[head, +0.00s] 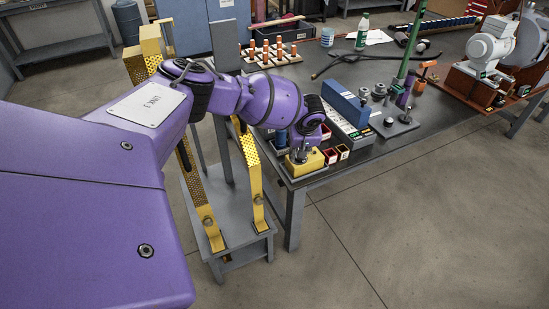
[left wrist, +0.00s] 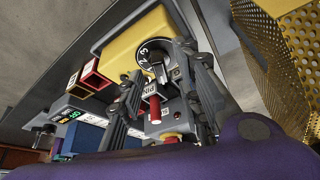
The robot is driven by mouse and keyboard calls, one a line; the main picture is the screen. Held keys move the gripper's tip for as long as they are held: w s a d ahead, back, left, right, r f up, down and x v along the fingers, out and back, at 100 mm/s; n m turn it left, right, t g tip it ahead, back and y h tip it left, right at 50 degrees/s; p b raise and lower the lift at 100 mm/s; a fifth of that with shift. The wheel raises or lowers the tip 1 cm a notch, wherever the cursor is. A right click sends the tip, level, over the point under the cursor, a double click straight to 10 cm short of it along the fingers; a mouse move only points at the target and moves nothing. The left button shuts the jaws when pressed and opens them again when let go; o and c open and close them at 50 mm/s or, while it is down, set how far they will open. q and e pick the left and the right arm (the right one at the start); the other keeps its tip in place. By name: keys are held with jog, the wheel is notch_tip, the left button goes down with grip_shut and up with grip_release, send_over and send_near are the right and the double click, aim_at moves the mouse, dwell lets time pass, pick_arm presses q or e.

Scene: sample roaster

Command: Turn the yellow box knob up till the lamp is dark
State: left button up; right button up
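The yellow box (head: 305,163) stands at the near left corner of the dark table, largely under my left gripper. In the left wrist view the yellow box (left wrist: 128,42) shows a black numbered dial with a knob (left wrist: 158,68). My left gripper (left wrist: 163,66) has its two grey fingers apart, one on each side of the knob. I cannot tell if either finger touches it. In the head view the left gripper (head: 301,150) points down over the box. A red cylindrical part (left wrist: 154,108) shows between the fingers; I cannot tell whether it is the lamp. My right gripper is not in view.
A blue block (head: 345,103) and a grey plate with knobs (head: 394,122) lie farther along the table. Yellow perforated uprights (head: 250,170) stand close to the left of the table. Floor at right is clear.

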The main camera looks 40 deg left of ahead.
pick_arm(q)
jog(key=shift+x, duration=0.85)
jog(key=shift+w, duration=0.1)
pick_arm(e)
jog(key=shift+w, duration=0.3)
pick_arm(q)
jog(key=c, duration=0.7)
grip_shut()
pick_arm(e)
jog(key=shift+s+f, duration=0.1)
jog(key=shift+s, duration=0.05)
